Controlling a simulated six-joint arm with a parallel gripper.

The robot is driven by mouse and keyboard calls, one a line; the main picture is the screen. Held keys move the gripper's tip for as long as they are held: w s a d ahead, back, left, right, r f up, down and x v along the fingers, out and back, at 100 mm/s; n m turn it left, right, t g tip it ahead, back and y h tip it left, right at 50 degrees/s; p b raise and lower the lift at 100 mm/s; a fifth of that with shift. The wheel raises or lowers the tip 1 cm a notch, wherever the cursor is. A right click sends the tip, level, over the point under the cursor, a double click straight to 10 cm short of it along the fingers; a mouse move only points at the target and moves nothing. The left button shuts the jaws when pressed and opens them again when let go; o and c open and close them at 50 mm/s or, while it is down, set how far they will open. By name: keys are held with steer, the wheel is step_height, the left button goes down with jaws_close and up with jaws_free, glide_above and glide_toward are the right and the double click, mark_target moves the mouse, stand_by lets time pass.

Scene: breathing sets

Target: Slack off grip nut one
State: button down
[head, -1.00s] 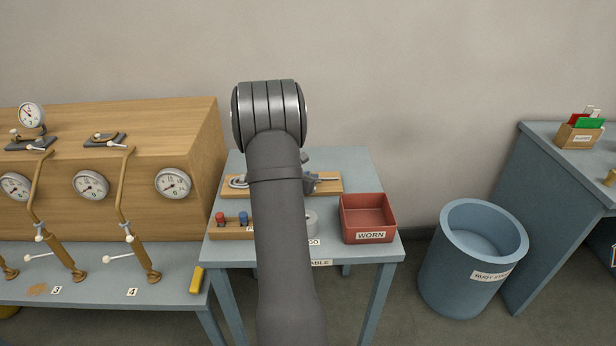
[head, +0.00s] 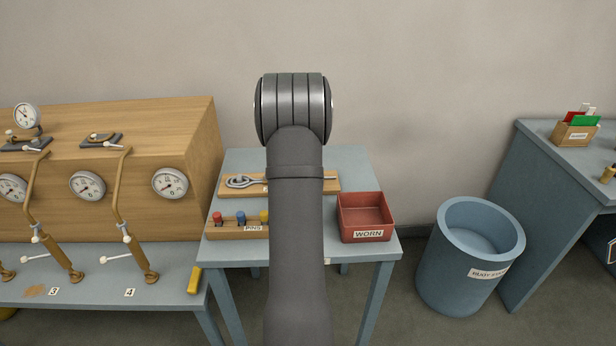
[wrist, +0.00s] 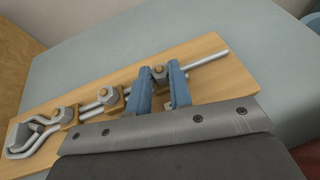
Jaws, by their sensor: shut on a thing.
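A wire rope bent into an eye (wrist: 30,135) lies along a wooden board (wrist: 210,85) in the wrist view. Three grips with nuts sit along the rope: one near the eye (wrist: 68,117), a middle one (wrist: 110,98), and the one farthest from the eye (wrist: 158,72). My gripper (wrist: 162,74) has its blue fingers on either side of that farthest nut and is shut on it. Which nut is number one cannot be read. In the head view the board (head: 230,188) and eye (head: 240,181) show at left; my arm hides the gripper and grips.
A pin rack (head: 225,231) with red, blue and yellow pins stands in front of the board. A red WORN tray (head: 366,235) is at the table's right. A blue bin (head: 470,290) stands on the floor. A wooden console (head: 150,130) with gauges is at left.

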stand_by(0.3)
steer(key=c, duration=1.3)
jaws_free()
steer(key=v, duration=1.7)
steer(key=shift+s+r, duration=0.1)
steer(key=shift+s, duration=0.1)
